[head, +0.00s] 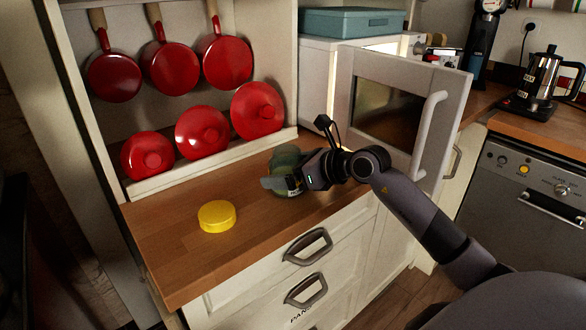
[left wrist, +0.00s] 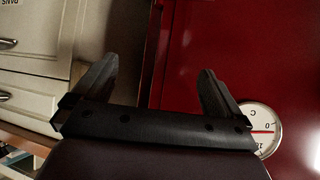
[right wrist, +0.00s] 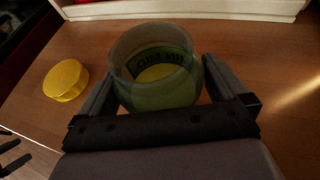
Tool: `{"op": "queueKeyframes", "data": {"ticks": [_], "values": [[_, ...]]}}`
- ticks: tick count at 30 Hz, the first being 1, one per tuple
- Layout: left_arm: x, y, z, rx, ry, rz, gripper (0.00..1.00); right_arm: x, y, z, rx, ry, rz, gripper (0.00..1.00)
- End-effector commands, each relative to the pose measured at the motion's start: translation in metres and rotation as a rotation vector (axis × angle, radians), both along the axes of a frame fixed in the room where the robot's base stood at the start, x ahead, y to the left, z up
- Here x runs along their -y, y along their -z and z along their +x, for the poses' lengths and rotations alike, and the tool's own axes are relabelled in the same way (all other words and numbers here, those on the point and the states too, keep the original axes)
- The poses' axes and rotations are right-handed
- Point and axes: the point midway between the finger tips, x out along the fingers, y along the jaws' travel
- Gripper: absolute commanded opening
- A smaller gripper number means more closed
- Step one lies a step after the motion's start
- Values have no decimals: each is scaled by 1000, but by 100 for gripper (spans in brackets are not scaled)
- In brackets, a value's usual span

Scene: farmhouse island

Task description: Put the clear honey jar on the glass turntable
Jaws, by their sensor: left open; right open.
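A greenish see-through glass jar (head: 287,156) with a dark label stands on the wooden counter in the head view. It fills the middle of the right wrist view (right wrist: 150,88), with a yellow patch inside; the label is too dim to read. My right gripper (head: 280,185) is open, with its fingers on either side of the jar. I cannot tell whether they touch it. My left gripper (left wrist: 158,85) is open and empty in the left wrist view, and outside the head view. I see no glass turntable.
A yellow round lid-like disc (head: 217,216) lies on the counter (head: 170,255), left of the jar. The counter's front left is clear.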

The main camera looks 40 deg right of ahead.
Motion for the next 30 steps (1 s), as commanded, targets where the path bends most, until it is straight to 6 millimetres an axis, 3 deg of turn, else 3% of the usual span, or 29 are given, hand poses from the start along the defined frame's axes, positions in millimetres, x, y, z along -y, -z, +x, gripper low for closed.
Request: {"op": "queueKeyframes", "data": {"ticks": [5, 21, 30], "values": [[0, -1, 0, 1, 0, 0, 100, 5, -6, -9, 0, 1, -3, 100], [0, 13, 0, 0, 0, 0, 100, 35, -39, -84, -1, 0, 0, 100], [0, 16, 0, -2, 0, -2, 100, 42, -48, -101, 0, 0, 0, 100]]}}
